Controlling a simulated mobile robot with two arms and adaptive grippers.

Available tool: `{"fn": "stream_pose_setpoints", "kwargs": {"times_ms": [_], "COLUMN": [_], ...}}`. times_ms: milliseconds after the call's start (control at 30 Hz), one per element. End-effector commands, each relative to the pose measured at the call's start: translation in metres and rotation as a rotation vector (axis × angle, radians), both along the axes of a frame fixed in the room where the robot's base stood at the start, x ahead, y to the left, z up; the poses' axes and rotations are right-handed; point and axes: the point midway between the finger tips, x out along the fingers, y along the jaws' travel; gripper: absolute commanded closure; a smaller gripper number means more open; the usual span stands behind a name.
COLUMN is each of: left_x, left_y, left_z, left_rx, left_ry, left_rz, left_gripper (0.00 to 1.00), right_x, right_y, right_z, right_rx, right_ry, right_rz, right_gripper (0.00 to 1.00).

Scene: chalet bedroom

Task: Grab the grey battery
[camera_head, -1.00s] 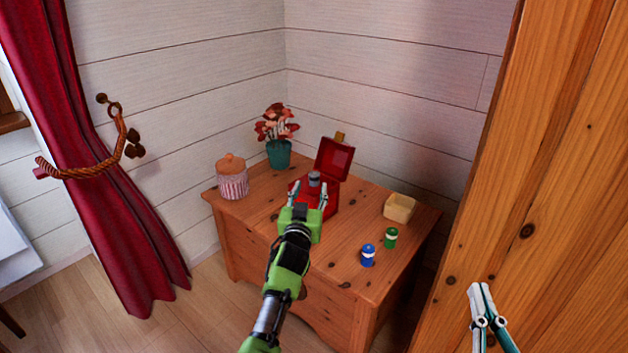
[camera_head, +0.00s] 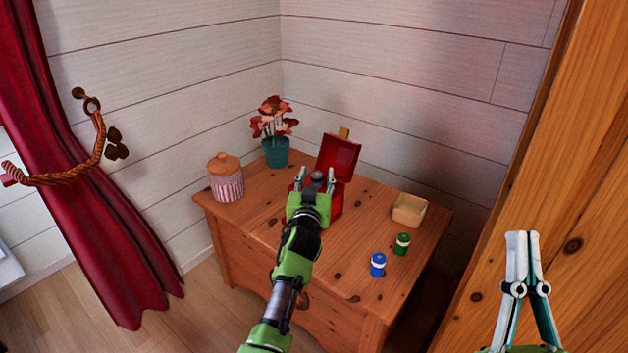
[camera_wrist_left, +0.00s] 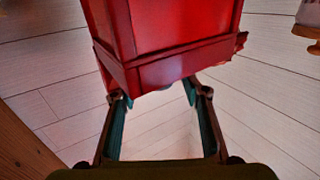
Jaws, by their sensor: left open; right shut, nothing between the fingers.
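The grey battery (camera_head: 317,178) is a dark grey cylinder at the open red box (camera_head: 338,203) on the wooden chest; its lower part is hidden. My left gripper (camera_head: 316,174) is open, with a finger showing on each side of the battery in the head view. Whether the fingers touch the battery cannot be told. In the left wrist view the red box (camera_wrist_left: 170,40) fills the top middle beyond the open fingers, and no battery is visible there. My right gripper (camera_head: 522,236) is shut and empty at the lower right, away from the chest.
The wooden chest top (camera_head: 345,250) also holds a blue battery (camera_head: 378,265), a green battery (camera_head: 402,244), a small tan box (camera_head: 409,210), a striped jar (camera_head: 227,182) and a potted plant (camera_head: 275,150). A wooden panel (camera_head: 560,200) stands close on the right.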

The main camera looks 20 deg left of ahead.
Motion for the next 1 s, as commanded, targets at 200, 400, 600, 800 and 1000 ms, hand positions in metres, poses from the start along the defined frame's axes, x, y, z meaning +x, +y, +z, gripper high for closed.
{"fn": "stream_pose_setpoints", "kwargs": {"times_ms": [200,400,600,800,1000], "left_x": [0.0004,0.0005,0.0004,0.0004,0.0004], "left_y": [-0.0029,-0.0026,-0.0023,-0.0022,-0.0020], "left_z": [-0.0005,-0.0004,-0.0007,-0.0006,0.0020], "left_rx": [-0.001,-0.001,-0.001,0.000,0.000], "left_ry": [0.001,0.001,0.002,0.001,0.001], "left_rz": [0.000,0.001,0.001,0.001,0.001], "left_gripper": [0.58,0.68,1.00,1.00,1.00], "right_x": [-0.0075,-0.0074,-0.0072,-0.0071,-0.0041], "right_y": [-0.0011,-0.0010,-0.0011,-0.0012,-0.0004], "right_z": [0.0065,0.0065,0.0063,0.0064,0.0050], "right_rx": [0.014,0.013,0.012,0.013,0.008], "right_ry": [-0.045,-0.044,-0.043,-0.043,-0.026], "right_rz": [0.003,0.003,0.003,0.002,0.002], "right_gripper": [1.00,1.00,1.00,1.00,1.00]}}
